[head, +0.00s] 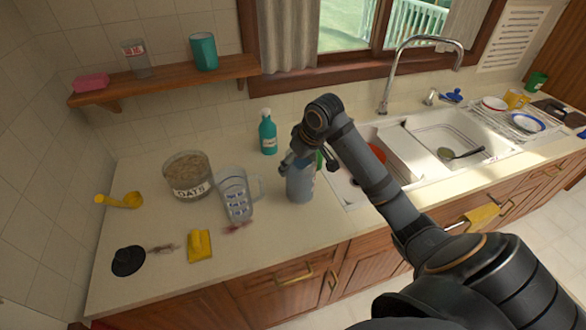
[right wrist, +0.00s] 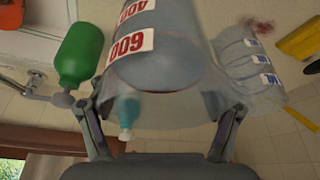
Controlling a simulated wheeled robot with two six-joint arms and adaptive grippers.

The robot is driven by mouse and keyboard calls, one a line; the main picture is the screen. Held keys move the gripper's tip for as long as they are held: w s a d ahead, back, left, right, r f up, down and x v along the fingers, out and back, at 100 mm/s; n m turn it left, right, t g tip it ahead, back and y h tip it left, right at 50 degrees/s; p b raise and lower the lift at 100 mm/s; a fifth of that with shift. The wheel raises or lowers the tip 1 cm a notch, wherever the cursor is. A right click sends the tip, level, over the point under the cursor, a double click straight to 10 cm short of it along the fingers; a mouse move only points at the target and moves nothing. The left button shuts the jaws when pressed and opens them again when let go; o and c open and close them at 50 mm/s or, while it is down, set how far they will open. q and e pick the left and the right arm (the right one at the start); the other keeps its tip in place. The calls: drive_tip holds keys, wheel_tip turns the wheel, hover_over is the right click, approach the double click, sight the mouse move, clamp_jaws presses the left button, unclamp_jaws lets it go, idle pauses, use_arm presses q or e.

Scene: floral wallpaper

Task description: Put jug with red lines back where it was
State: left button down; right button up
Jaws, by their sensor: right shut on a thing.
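The jug with red lines (head: 300,185) is clear, with red number labels; in the right wrist view (right wrist: 165,55) it fills the space between my fingers. My right gripper (head: 303,160) is shut on it, above the counter left of the sink. I cannot tell whether its base touches the counter. A similar clear jug with blue labels (head: 236,196) stands just left of it; it also shows in the right wrist view (right wrist: 245,60). My left gripper is not in view.
The oats container (head: 188,180) and a teal bottle (head: 267,135) stand nearby. A green bottle (right wrist: 80,50) is close to my right gripper. A yellow sponge (head: 200,246) and black disc (head: 128,261) lie in front. A shelf (head: 165,78) holds a teal cup (head: 203,52). The sink (head: 440,140) is right.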

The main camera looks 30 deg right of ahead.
drive_tip(key=shift+w+a+f, duration=0.2)
drive_tip(key=shift+w+f, duration=0.2)
drive_tip(key=shift+w, duration=0.05)
wheel_tip(320, 180, down, 3)
drive_tip(key=shift+w+f+p, duration=0.1)
drive_tip(key=shift+p, duration=0.65)
drive_tip(key=shift+f, duration=0.1)
drive_tip(key=o, duration=1.8)
drive_tip(key=shift+f, duration=0.15)
drive_tip(key=b+v, duration=0.1)
drive_tip(key=v, duration=1.1)
drive_tip(key=shift+a, duration=0.1)
